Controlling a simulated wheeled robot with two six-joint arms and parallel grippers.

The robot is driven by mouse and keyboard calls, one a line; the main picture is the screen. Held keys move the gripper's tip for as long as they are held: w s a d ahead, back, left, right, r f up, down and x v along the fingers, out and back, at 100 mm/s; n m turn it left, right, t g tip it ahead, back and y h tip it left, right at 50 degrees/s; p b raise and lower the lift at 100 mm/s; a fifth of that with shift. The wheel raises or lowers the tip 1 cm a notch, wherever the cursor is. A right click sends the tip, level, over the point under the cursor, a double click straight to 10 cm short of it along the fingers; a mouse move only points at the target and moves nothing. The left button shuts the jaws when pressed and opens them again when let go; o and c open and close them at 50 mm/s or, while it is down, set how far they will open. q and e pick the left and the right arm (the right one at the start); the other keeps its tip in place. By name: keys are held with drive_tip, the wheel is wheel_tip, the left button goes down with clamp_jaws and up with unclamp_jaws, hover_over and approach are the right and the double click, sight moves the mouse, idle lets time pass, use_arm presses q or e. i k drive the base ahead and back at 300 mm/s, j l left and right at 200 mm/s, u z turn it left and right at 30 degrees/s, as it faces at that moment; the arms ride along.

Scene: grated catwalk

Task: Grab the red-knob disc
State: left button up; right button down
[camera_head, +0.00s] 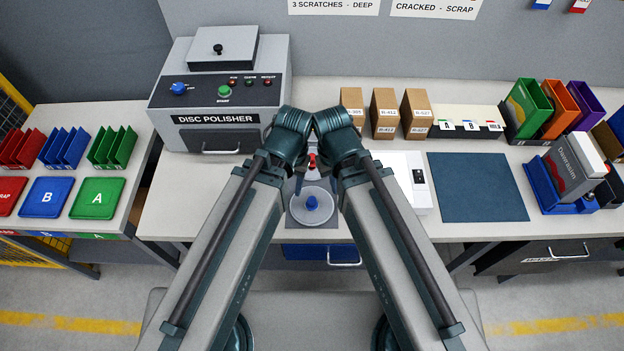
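Between my two arms a small red knob-like piece (312,161) shows at the middle of the workbench; any disc under it is mostly hidden by my arms. Just in front of it lies a pale round disc with a blue knob (312,203), on a dark grey pad. Both my arms reach up from the bottom of the view and bend close together above the bench. My grippers are hidden behind the arm links, so I cannot see whether they hold anything.
A disc polisher (218,95) stands at the back left. Brown boxes (384,112) line the back. A dark blue mat (478,187) lies clear at the right. A Doorbarn-like grey box (572,168) sits in a blue holder. Coloured trays (97,198) fill the left table.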

sight(312, 174)
drive_tip(key=k+z, duration=0.35)
drive_tip(key=z, duration=1.3)
drive_tip(key=k+j, duration=0.25)
drive_tip(key=k, duration=0.15)
drive_tip(key=k+j, duration=0.2)
drive_tip(key=k, duration=0.25)
